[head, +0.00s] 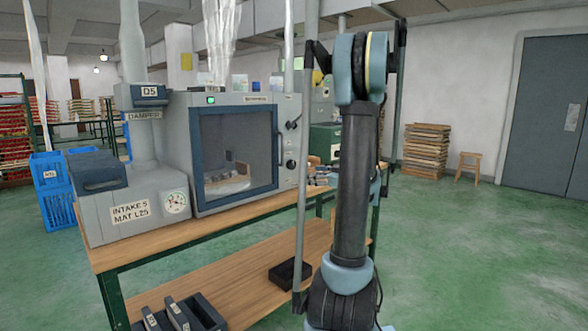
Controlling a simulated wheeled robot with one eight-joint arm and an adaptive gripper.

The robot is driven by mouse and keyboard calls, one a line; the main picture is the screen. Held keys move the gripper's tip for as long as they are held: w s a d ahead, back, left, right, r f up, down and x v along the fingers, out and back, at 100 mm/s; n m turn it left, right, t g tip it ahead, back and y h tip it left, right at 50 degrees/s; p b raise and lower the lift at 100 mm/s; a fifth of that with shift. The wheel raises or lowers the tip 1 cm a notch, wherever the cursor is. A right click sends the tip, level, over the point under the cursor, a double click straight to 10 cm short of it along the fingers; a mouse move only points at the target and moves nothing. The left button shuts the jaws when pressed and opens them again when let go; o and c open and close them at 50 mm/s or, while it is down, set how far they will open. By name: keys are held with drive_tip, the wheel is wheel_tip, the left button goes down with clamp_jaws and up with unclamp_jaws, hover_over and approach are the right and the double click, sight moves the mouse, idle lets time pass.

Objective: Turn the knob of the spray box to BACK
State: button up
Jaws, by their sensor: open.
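The spray box (287,103) stands on the wooden bench in the head view, left of my raised arm. It is a grey cabinet with a dark blue framed window door and a lit green indicator at its top left. On the narrow panel right of the door are two small dark knobs, an upper one (291,125) and a lower one (291,164). Their markings are too small to read, so I cannot tell where either points. My gripper is not visible; only my upright arm shows, right of the box.
A grey intake unit (125,192) with a gauge and a damper duct (144,128) stand left of the box. The bench (215,217) has a lower shelf with dark trays. Stacked trays (426,148) and a stool (469,165) are at the right wall. Green floor lies open at right.

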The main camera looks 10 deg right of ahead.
sight(293, 164)
drive_tip(key=w+d+t, duration=0.2)
drive_tip(key=d, duration=0.2)
drive_tip(key=x, duration=1.7)
drive_tip(key=shift+w+a, duration=0.1)
drive_tip(key=shift+a, duration=0.2)
drive_tip(key=c, duration=1.1)
